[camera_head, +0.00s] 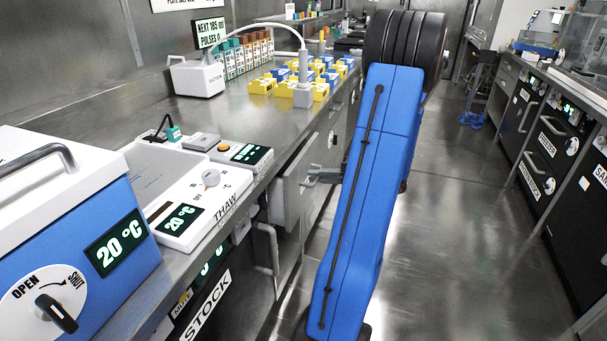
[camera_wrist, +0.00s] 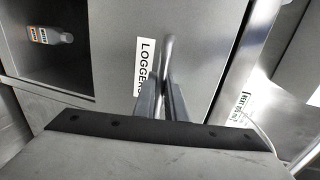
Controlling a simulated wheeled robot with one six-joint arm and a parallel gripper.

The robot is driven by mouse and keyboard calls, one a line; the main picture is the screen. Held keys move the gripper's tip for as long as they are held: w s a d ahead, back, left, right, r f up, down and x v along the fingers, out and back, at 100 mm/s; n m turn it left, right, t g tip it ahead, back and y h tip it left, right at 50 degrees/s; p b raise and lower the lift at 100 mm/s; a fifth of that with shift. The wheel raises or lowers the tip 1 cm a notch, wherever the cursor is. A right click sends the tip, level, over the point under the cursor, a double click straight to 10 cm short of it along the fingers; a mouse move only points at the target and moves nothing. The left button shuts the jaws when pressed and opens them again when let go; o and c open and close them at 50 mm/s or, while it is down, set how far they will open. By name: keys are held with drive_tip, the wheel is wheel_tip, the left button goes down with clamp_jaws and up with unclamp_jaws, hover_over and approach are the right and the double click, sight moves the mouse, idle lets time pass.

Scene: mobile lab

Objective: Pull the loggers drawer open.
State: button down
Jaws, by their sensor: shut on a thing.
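The loggers drawer shows in the wrist view as a plain grey front (camera_wrist: 200,30) with a white LOGGERS label (camera_wrist: 145,62). A metal bar handle (camera_wrist: 166,52) runs along it. My gripper (camera_wrist: 162,92) has its two fingers closed around this handle. In the head view my gripper (camera_head: 318,176) is at the cabinet side below the counter edge, partly hidden by my blue arm.
In the wrist view an open compartment (camera_wrist: 55,75) beside the drawer front holds a small bottle (camera_wrist: 50,36). In the head view, the counter (camera_head: 225,120) carries a blue box (camera_head: 85,230) and a THAW device (camera_head: 205,195).

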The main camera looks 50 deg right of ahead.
drive_tip(key=f+v, duration=0.2)
drive_tip(key=v, duration=0.9)
drive_tip(key=s+f+v, duration=0.1)
drive_tip(key=f+v, duration=0.1)
drive_tip(key=v, duration=0.9)
drive_tip(key=shift+d+f, duration=0.2)
drive_tip(key=shift+f, duration=0.1)
drive_tip(key=shift+s, duration=0.1)
drive_tip(key=c, duration=1.8)
unclamp_jaws()
drive_tip(key=v, duration=1.7)
drive_tip(key=shift+s, duration=0.2)
drive_tip(key=shift+d, duration=0.1)
